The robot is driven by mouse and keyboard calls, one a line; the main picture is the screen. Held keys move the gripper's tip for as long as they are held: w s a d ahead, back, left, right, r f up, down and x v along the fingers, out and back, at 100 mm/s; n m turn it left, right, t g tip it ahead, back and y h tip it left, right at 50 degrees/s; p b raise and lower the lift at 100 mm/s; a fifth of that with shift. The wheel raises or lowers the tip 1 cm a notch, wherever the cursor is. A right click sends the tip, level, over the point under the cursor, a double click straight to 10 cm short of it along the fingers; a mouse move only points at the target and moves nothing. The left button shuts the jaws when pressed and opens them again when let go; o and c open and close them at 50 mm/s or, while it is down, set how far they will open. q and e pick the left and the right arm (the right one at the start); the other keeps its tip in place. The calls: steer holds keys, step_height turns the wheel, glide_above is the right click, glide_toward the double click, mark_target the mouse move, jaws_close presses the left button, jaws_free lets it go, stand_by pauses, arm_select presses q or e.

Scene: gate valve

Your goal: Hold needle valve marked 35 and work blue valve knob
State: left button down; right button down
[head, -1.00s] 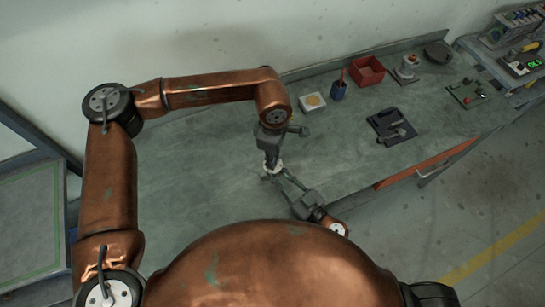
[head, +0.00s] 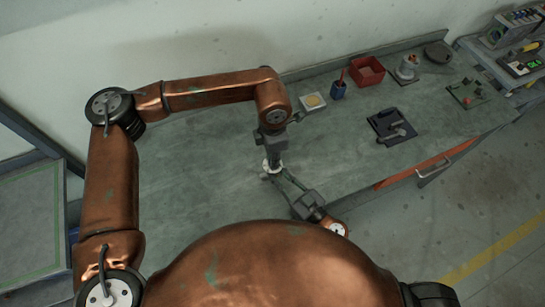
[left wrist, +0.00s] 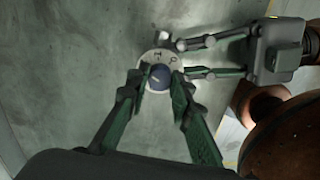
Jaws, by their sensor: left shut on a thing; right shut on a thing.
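The needle valve shows in the left wrist view as a pale round plate (left wrist: 157,56) with dark letters and a blue knob (left wrist: 159,77) on it. No number 35 is legible. My left gripper (left wrist: 160,79) points down from above, shut with a finger on each side of the blue knob. My right gripper (left wrist: 184,60) comes in from the right, shut on the valve body beside the plate. In the head view my left gripper (head: 272,155) is above the pale valve (head: 270,167), and my right gripper (head: 278,174) reaches it from the lower right. The fingers hide much of the valve.
On the grey bench (head: 200,175) lie a white box with a yellow disc (head: 313,102), a blue cup (head: 338,90), a red bin (head: 367,71) and a dark tray with a tool (head: 391,127). The bench left of the grippers is clear.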

arm_select(q)
steer(key=shift+s, duration=0.1)
stand_by(0.3)
steer(key=c, duration=1.7)
jaws_free()
step_height(320, 180, up, 12)
steer(key=shift+r, duration=0.1)
arm_select(e)
steer(key=c, duration=1.7)
jaws_free()
steer(key=shift+s, duration=0.1)
